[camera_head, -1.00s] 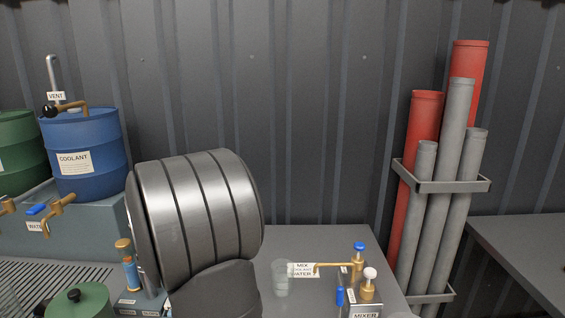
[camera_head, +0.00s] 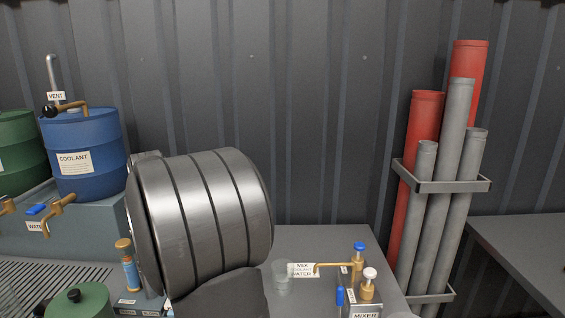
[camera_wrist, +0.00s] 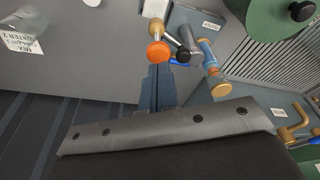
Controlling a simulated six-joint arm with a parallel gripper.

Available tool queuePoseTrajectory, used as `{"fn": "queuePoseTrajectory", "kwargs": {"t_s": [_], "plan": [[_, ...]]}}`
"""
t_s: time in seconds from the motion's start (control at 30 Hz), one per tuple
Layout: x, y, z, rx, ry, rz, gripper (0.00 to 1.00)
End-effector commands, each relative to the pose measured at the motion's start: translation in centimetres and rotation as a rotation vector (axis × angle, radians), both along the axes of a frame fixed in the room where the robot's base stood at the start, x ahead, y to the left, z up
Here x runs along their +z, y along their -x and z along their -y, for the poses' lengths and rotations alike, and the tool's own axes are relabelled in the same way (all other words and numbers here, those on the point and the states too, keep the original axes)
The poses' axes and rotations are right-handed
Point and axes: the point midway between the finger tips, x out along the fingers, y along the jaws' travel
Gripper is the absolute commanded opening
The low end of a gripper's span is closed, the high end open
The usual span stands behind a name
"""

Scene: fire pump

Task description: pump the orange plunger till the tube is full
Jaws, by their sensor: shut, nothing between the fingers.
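The orange plunger knob (camera_wrist: 158,51) shows in the wrist view on a brass and pale stem, just beyond my fingertips. My gripper (camera_wrist: 158,72) is shut and empty, its narrow fingers pointing at the knob. I cannot tell whether they touch it. A blue tube with brass ends (camera_wrist: 208,52) lies to the right of the knob in the wrist view; it also stands left of my arm in the head view (camera_head: 131,272). Its fill level is too small to read. In the head view my arm hides the plunger and gripper.
A black knob (camera_wrist: 183,55) sits close beside the orange one. A green lidded pot (camera_head: 79,302) and drain grille (camera_head: 40,270) are at left. A clear cup (camera_head: 282,277) and the mixer taps (camera_head: 359,270) stand right of my arm.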

Motion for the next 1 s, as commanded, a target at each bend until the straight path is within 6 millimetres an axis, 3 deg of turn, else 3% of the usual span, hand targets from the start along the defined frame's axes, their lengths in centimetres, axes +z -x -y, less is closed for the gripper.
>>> {"fn": "queuePoseTrajectory", "kwargs": {"t_s": [0.57, 1.0], "plan": [[0.2, 0.0, 0.0, 0.000, 0.000, 0.000, 0.00], [4.2, 0.0, 0.0, 0.000, -0.001, 0.002, 0.00]]}}
